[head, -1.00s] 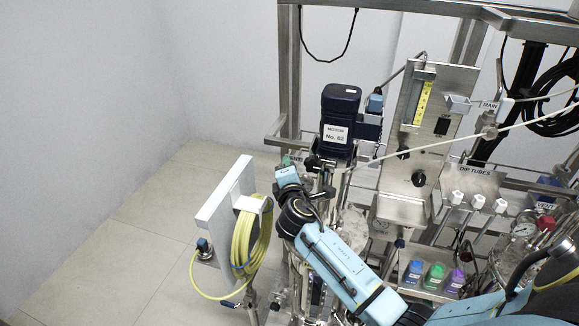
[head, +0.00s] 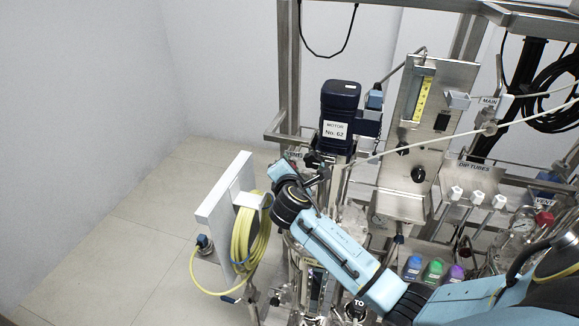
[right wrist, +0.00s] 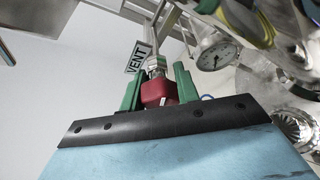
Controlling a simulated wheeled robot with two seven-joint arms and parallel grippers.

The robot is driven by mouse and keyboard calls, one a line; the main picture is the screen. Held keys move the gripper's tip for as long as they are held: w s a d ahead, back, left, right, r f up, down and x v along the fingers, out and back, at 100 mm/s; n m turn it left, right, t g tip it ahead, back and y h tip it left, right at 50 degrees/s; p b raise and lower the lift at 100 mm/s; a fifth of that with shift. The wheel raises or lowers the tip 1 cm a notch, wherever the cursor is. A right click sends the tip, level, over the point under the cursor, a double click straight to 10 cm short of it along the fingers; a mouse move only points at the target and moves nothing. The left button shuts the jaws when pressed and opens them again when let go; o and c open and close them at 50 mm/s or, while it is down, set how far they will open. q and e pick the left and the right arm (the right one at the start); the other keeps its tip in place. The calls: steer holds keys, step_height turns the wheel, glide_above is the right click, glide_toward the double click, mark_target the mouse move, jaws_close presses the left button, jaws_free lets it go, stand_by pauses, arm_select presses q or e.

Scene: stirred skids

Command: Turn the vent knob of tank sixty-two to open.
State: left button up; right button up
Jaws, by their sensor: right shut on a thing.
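In the right wrist view, a red vent knob (right wrist: 159,92) sits on a metal fitting beside a VENT label (right wrist: 137,57). The green fingers of my right gripper (right wrist: 157,84) are on both sides of it, shut on it. In the head view, my right arm reaches across to the skid's left side, and its gripper (head: 318,168) is by the dark blue motor marked No. 62 (head: 338,112). A VENT label (head: 294,155) shows just left of that motor. My left gripper is not in view.
A white panel (head: 212,200) with a coiled yellow hose (head: 246,235) stands left of my wrist. A steel gauge panel (head: 430,110) rises right of the motor. Another red knob (head: 545,218) is at the far right. The floor at left is clear.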

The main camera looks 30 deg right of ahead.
steer(key=o, duration=1)
steer(key=shift+s, duration=0.1)
steer(key=b+v, duration=0.1)
steer(key=v, duration=1.2)
steer(key=shift+s, duration=0.1)
